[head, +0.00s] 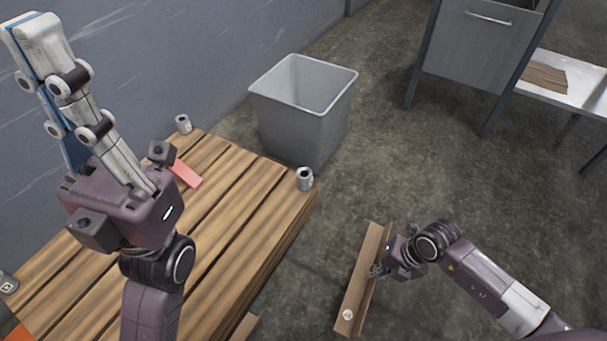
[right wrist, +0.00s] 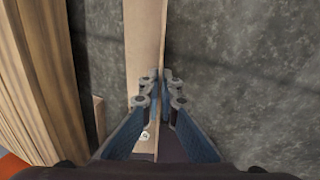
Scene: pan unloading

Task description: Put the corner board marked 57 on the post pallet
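A long brown corner board (head: 354,285) with an L-shaped section is at the lower middle of the head view, right of the slatted wooden pallet (head: 215,222). A round white label sits near its lower end; its number is too small to read. My right gripper (head: 378,271) is shut on the board's upright flange; in the right wrist view its fingers (right wrist: 160,88) press both faces of that flange (right wrist: 159,50). Small metal posts (head: 304,180) stand at the pallet's corners. My left gripper (head: 35,30) points up over the pallet, seen side-on, and its opening is unclear.
A grey bin (head: 300,105) stands behind the pallet. A red piece (head: 186,173) lies on the pallet slats. A grey cabinet (head: 480,45) and a white shelf (head: 575,85) with a brown board are at the back right. The concrete floor between is clear.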

